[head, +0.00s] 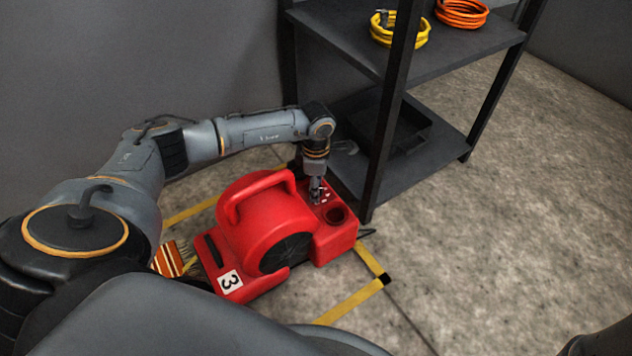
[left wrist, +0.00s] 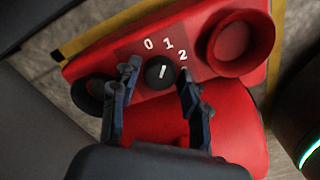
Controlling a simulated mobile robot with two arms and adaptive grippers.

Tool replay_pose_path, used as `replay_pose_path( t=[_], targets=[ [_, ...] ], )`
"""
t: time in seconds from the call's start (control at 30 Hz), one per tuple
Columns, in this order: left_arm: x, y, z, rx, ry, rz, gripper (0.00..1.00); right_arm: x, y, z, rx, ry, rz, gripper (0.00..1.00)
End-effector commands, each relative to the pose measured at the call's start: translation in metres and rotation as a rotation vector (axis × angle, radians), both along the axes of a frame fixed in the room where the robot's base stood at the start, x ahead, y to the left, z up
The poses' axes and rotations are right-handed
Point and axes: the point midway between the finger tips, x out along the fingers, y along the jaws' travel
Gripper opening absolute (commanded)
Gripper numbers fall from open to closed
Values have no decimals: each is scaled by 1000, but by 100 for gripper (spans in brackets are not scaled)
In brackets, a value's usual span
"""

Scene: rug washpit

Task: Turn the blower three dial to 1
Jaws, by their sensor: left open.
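The red blower (head: 262,215) marked 3 stands on the floor, with its control panel on the end by the shelf. In the left wrist view the black dial (left wrist: 158,73) sits on the dark panel (left wrist: 137,46) below white numbers 0, 1 and 2. Its white mark points up and slightly right, roughly toward the 1. My left gripper (head: 316,188) reaches down over the panel. In the left wrist view its open fingers (left wrist: 160,76) stand on either side of the dial, with gaps visible. My right gripper is not in view.
A round red rim (left wrist: 240,44) rises beside the dial on the panel. A dark shelf rack (head: 385,165) stands right behind the blower, with yellow (head: 400,38) and orange coils (head: 461,13) above. Yellow floor tape (head: 350,302) borders the blower. Bare floor lies right.

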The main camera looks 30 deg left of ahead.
Motion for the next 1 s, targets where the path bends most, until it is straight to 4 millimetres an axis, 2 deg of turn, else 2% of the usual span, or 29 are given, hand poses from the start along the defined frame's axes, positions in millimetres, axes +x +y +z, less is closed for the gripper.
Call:
replay_pose_path(
  t=[0.17, 0.4, 0.6, 0.8, 1.0],
  targets=[
    [1, 0, 20, 0, -4, -1, 45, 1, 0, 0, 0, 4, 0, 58],
    [2, 0, 71, -1, -5, 0, 45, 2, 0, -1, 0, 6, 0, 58],
    [1, 0, 105, 0, -4, 1, 45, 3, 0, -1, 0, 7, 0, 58],
    [0, 0, 119, 0, 0, 0, 45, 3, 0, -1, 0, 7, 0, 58],
    [0, 0, 120, 0, 0, 0, 45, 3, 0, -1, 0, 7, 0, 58]
  ],
)
